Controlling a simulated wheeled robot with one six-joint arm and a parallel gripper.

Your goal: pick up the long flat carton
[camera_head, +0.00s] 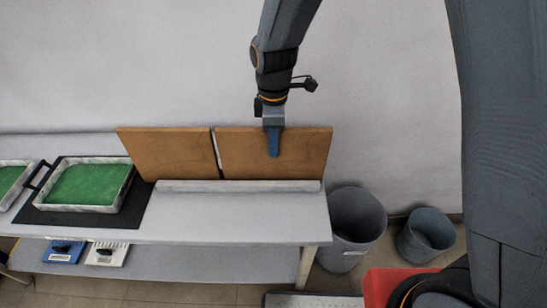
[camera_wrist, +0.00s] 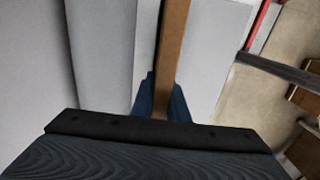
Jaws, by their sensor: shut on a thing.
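Two thin brown flat cartons stand on their long edges at the back of the grey table, side by side with a narrow gap between them. My gripper (camera_head: 273,150) points down over the top edge of the right carton (camera_head: 308,150), near its middle. One blue finger shows in front of the carton; the other is hidden behind it. In the wrist view the carton's narrow brown edge (camera_wrist: 173,35) runs between the blue fingers of my gripper (camera_wrist: 161,92), which is shut on it. The left carton (camera_head: 165,152) is untouched.
A pale ledge (camera_head: 240,186) runs along the table in front of the cartons. A tray with a green floor (camera_head: 88,183) sits on a black mat at left. Two grey bins (camera_head: 355,225) (camera_head: 427,235) stand right of the table. The front tabletop (camera_head: 230,220) is clear.

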